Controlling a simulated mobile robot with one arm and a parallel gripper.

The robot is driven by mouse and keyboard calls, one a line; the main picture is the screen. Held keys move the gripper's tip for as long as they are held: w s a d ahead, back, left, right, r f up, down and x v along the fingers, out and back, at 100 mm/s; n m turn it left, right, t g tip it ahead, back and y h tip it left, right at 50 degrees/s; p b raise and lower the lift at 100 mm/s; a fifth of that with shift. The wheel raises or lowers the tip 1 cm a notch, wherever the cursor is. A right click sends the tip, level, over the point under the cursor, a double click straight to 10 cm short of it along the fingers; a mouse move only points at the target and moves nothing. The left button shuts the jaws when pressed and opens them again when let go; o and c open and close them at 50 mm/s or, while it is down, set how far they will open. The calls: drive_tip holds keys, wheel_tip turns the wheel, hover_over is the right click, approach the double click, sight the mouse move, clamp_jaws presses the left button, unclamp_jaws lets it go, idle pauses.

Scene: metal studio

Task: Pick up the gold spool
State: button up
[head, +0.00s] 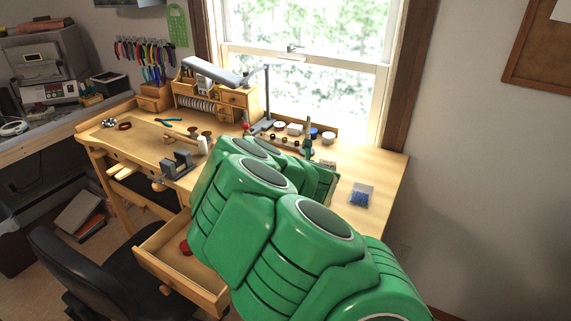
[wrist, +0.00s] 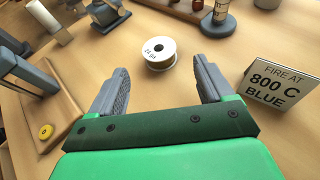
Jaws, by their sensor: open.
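In the wrist view a small spool (wrist: 159,53) stands upright on the wooden table. It has a white top flange with a dark centre hole and printed marks, and a gold-brown winding below. My gripper (wrist: 163,85) is open and empty. Its two grey fingers point toward the spool, which sits a little beyond the fingertips and between their lines, with bare wood between. In the head view my green arm reaches over the workbench (head: 385,165) and hides my gripper and the spool.
A sign reading "FIRE AT 800 C BLUE" (wrist: 280,84) stands right of my gripper. A grey-based post (wrist: 218,20) and a dark metal tool (wrist: 107,14) stand behind the spool. A wooden block with a yellow disc (wrist: 46,131) lies left.

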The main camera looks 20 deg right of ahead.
drive_tip(key=shift+r+x, duration=0.15)
drive_tip(key=shift+x, duration=1.35)
drive_tip(key=shift+r+x, duration=0.15)
drive_tip(key=shift+x, duration=1.3)
drive_tip(key=shift+w, duration=0.15)
drive_tip(key=c, duration=1.1)
drive_tip(key=shift+r, duration=0.1)
drive_tip(key=shift+r, duration=0.45)
drive_tip(key=shift+s+a+r, duration=0.25)
drive_tip(key=shift+s+r, duration=1.6)
drive_tip(key=shift+s, duration=0.2)
drive_tip(key=shift+s+a+r, duration=0.2)
drive_tip(key=shift+s+r, duration=1.7)
drive_tip(key=shift+s, duration=0.15)
drive_tip(key=shift+s+a+r, duration=0.25)
drive_tip(key=shift+s+r, duration=1.6)
drive_tip(key=shift+s, duration=0.15)
drive_tip(key=shift+s, duration=0.1)
